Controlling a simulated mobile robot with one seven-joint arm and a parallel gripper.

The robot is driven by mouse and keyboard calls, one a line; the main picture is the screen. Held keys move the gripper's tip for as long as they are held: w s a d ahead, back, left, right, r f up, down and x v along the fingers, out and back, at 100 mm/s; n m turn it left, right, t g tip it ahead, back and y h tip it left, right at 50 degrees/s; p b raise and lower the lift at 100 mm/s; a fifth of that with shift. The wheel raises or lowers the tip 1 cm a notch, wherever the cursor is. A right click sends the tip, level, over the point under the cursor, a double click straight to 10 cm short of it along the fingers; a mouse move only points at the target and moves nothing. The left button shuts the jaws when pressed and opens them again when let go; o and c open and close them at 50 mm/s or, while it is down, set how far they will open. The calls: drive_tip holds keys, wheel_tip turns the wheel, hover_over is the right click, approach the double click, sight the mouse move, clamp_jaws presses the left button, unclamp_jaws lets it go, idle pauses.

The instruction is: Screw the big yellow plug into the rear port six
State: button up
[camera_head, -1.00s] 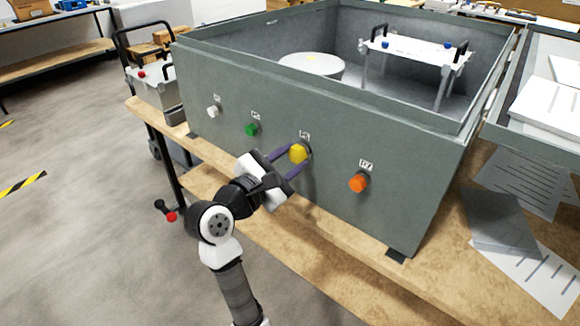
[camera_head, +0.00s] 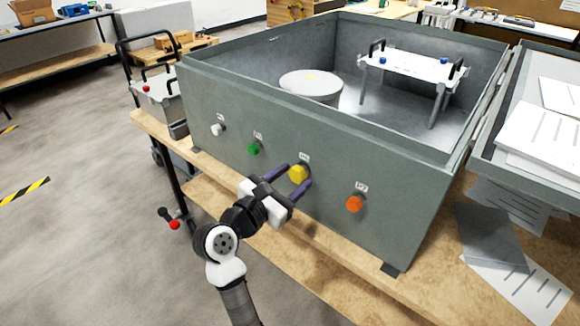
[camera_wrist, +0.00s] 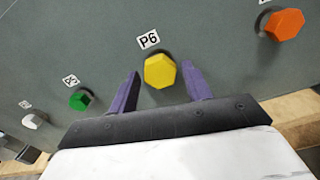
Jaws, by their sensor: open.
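The big yellow plug (camera_head: 298,174) has a hexagonal head and sits in the port under the P6 label (camera_wrist: 148,40) on the grey case wall. It also shows in the wrist view (camera_wrist: 160,71). My gripper (camera_head: 291,177) is open, with its purple fingers apart just in front of the wall. In the wrist view my gripper (camera_wrist: 163,82) has one finger on each side of the yellow plug, with visible gaps. How deep the plug sits in the port is hidden behind its head.
A green plug (camera_head: 254,149) and a white plug (camera_head: 217,130) sit left of the yellow one, and an orange plug (camera_head: 355,204) sits right. The open grey case (camera_head: 330,190) stands on a wooden bench (camera_head: 345,296). Papers (camera_head: 518,290) lie at its right.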

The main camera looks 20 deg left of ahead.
drive_tip(key=n+p, duration=0.2)
drive_tip(key=p, duration=0.1)
drive_tip(key=n+p, duration=0.2)
drive_tip(key=p, duration=0.1)
drive_tip(key=shift+r+n, duration=0.3)
drive_tip(key=shift+r, duration=0.05)
drive_tip(key=n+p, duration=0.4)
drive_tip(key=p, duration=0.3)
drive_tip(key=shift+d+n+p, duration=0.1)
drive_tip(key=shift+n+p, duration=0.2)
drive_tip(key=shift+f+n, duration=0.3)
drive_tip(key=shift+n, duration=0.3)
drive_tip(key=n, duration=0.2)
drive_tip(key=shift+f+n, duration=0.1)
drive_tip(key=shift+n, duration=0.2)
drive_tip(key=n, duration=0.7)
